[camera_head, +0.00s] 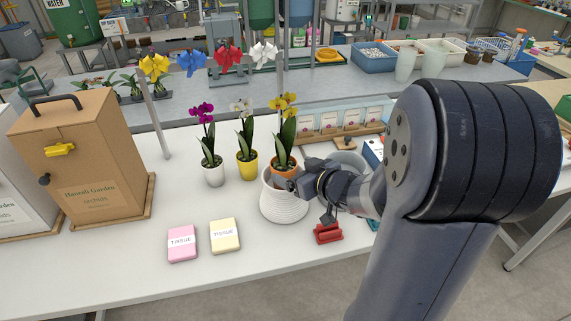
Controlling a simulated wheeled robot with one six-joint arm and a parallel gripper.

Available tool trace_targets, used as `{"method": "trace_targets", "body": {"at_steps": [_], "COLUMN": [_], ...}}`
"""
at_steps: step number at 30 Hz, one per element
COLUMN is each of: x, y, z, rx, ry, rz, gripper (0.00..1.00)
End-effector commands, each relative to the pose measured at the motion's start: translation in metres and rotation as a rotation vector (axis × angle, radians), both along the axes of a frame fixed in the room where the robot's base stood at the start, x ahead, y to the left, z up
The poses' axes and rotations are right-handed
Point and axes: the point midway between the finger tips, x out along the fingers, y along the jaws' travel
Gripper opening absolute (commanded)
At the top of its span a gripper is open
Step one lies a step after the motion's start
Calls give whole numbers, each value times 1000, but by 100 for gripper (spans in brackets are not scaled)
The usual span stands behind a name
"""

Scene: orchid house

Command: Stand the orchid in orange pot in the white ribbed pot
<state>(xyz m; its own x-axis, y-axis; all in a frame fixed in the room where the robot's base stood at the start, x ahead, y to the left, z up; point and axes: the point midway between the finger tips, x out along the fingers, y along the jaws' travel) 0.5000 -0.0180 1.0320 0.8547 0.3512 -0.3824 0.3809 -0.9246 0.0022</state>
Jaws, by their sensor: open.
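The orchid in the orange pot (284,168) has yellow blooms and long green leaves and looks upright. The lower part of its orange pot is hidden by the white ribbed pot (284,207) and my gripper. It appears to be at the mouth of the white ribbed pot, but I cannot tell how deep it sits. My gripper (292,184) is open, at the right front of the orange pot, by the ribbed pot's rim. Whether its fingers touch the orange pot cannot be seen.
A white-flowered orchid in a yellow pot (247,167) and a purple one in a white pot (213,174) stand to the left. Two tissue packs, pink (182,244) and yellow (225,236), lie in front. A red object (328,233) is near the table's front. A cardboard box (82,160) stands far left.

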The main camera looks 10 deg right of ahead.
Motion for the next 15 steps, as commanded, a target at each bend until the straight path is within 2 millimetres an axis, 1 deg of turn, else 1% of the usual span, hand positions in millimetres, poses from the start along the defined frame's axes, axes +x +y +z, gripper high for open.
{"method": "trace_targets", "body": {"at_steps": [1,3,6,10,15], "x": [-10,-20,-30,-39,-41], "y": [-5,-9,-14,-16,-17], "z": [7,11,16,18,18], "rx": [-1,0,0,1,0], "ry": [-1,-1,-1,0,0], "rz": [-5,-4,-4,-1,0], "gripper": [86,86,86,86,86]}}
